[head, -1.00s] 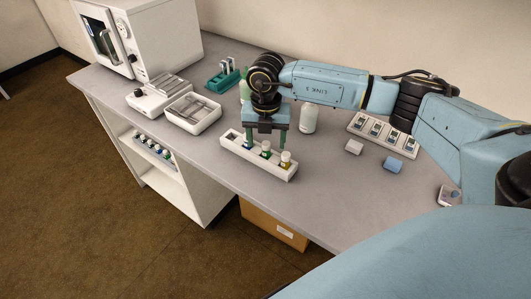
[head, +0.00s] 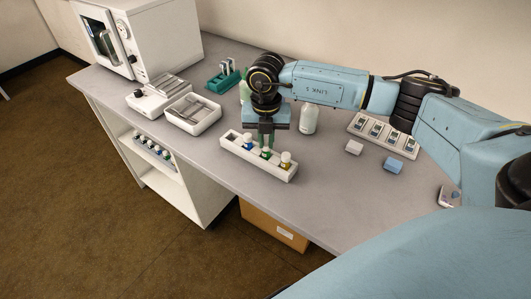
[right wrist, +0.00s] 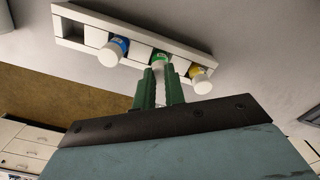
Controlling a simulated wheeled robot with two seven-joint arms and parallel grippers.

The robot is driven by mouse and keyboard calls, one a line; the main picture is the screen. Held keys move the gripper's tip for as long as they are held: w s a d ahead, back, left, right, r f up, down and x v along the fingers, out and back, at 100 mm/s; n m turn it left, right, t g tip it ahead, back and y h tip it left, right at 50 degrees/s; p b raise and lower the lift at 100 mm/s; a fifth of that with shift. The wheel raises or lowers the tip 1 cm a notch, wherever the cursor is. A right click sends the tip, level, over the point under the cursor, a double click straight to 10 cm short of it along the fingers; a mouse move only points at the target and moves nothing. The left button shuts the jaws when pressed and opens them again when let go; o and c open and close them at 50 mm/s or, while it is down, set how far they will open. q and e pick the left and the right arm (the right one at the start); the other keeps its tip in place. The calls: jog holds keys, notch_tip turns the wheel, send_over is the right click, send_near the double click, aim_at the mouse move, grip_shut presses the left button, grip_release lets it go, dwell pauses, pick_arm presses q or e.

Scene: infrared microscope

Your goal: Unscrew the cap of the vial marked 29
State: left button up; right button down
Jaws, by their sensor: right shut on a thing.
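A white rack (head: 235,143) holds three upright vials with white caps: a blue one (head: 248,145), a green one (head: 266,154) and a yellow one (head: 286,163). The numbers on them are too small to read, so I cannot tell which is marked 29. My right gripper (head: 266,142) points down over the rack and is shut on the cap of the green vial. In the right wrist view, my green fingers (right wrist: 160,82) close around that cap, between the blue vial (right wrist: 119,45) and the yellow vial (right wrist: 199,74). The fingers hide most of the cap. My left gripper is not in view.
A white bottle (head: 308,119) stands close behind the rack. A white tray (head: 192,118) lies to its left, and a teal stand (head: 222,79) is farther back. A slide tray (head: 383,136) and two small blocks lie at the right. The counter's front edge is near the rack.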

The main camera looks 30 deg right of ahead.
aim_at(266, 144)
jog(key=shift+r+p, duration=1.95)
jog(key=shift+r, duration=0.6)
